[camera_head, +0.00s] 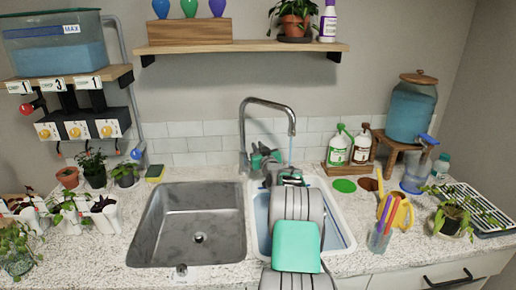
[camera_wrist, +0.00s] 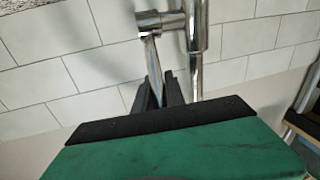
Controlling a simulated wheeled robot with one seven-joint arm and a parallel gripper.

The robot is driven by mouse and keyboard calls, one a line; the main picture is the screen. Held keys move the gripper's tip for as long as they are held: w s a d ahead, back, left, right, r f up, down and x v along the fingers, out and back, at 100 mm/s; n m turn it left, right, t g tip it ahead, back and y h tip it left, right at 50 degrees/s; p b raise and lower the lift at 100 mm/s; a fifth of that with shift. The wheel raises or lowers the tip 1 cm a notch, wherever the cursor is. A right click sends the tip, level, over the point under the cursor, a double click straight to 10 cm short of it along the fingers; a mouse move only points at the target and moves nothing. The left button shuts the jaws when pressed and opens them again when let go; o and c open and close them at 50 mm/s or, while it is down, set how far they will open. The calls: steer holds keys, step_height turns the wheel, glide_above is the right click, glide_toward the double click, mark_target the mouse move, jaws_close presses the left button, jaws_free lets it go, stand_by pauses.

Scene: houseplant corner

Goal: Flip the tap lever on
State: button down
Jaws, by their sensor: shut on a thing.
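The chrome tap (camera_head: 243,125) rises behind the sink and arches to the right. In the wrist view its upright pipe (camera_wrist: 196,60) carries a side joint, and the thin lever (camera_wrist: 153,62) runs from that joint down between my fingers. My gripper (camera_head: 256,158) is at the tap's base; in the wrist view its dark fingers (camera_wrist: 160,92) are shut on the lever. The lever's end is hidden by the fingers. A thin pale blue stream (camera_head: 290,150) shows below the spout. My arm covers part of the right basin.
The left steel basin (camera_head: 180,225) is empty; the right white basin (camera_head: 342,228) lies under my arm. A sponge (camera_head: 155,173) lies left of the tap. Spray bottles (camera_head: 338,148) stand in a tray to the right. A shelf (camera_head: 240,47) hangs above.

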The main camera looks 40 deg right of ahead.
stand_by(0.3)
steer(key=f+b, duration=0.1)
steer(key=b, duration=0.2)
steer(key=shift+s+a+t+b, duration=0.1)
steer(key=shift+s+t+b, duration=0.05)
steer(key=shift+t+b, duration=0.2)
steer(key=shift+s+a+r+h+b, duration=0.1)
steer(key=shift+s+h+b, duration=0.15)
steer(key=shift+b, duration=1)
steer(key=shift+r+t, duration=0.25)
steer(key=c, duration=1.4)
jaws_free()
